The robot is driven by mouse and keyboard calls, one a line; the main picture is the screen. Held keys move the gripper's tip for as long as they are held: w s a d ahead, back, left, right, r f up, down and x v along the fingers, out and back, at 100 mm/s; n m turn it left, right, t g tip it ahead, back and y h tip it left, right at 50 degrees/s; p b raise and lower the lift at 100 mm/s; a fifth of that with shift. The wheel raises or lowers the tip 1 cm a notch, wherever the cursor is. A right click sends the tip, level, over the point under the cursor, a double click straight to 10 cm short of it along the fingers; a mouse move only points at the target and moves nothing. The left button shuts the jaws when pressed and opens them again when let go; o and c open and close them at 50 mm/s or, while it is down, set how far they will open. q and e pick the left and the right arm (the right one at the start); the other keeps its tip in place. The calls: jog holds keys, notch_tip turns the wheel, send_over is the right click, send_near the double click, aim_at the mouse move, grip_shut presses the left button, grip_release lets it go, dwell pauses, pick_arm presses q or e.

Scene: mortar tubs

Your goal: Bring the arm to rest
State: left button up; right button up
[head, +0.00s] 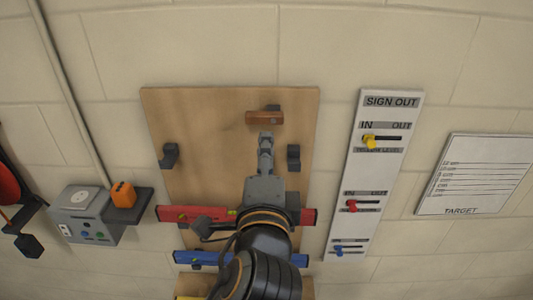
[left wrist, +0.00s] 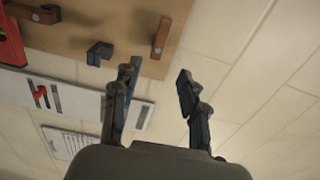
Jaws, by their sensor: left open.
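My left arm reaches up from the bottom of the head view in front of a wooden board (head: 215,120) on the wall. Its gripper (head: 266,137) is near the board's upper part, just below a short brown wooden piece (head: 264,118). In the left wrist view the two fingers (left wrist: 156,80) are spread apart, with nothing between them. The brown piece (left wrist: 162,36) shows beyond the fingertips there; the gripper is not holding it. My right gripper is in neither view.
A red level (head: 185,213) and a blue level (head: 200,258) lie across the lower board, partly hidden by my arm. Dark hooks (head: 170,155) flank it. A sign-out panel (head: 372,185) hangs right; an orange block (head: 123,194) sits on a left shelf.

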pick_arm(q)
jog(key=s+a+f+n+g, duration=0.2)
jog(key=a+f+n+g, duration=0.25)
jog(key=f, duration=0.65)
jog(key=s+a+f+n+g, duration=0.1)
jog(key=a+f+n+g, duration=0.3)
jog(key=f, duration=0.8)
jog(key=s+a+f+n+g, duration=0.35)
jog(key=s+a+f, duration=0.25)
jog(key=s+f, duration=0.25)
jog(key=s+a+f+n+g, duration=0.2)
jog(key=s+a+f+n, duration=0.25)
jog(key=s+f, duration=0.4)
notch_tip(320, 180, down, 29)
jog(key=s+g+b, duration=0.2)
jog(key=b, duration=0.5)
jog(key=s+a+f+b, duration=0.1)
jog(key=s+f+b, duration=0.1)
jog(key=s+f, duration=0.4)
jog(key=s+a+f+b, duration=0.1)
jog(key=s+f+b, duration=0.2)
jog(key=s+f, duration=0.3)
jog(key=s+a+f+g+b, duration=0.1)
jog(key=s+f, duration=0.5)
jog(key=f, duration=0.8)
jog(key=shift+a+m+b, duration=0.2)
jog(key=shift+m+b, duration=0.25)
jog(key=shift+b, duration=0.3)
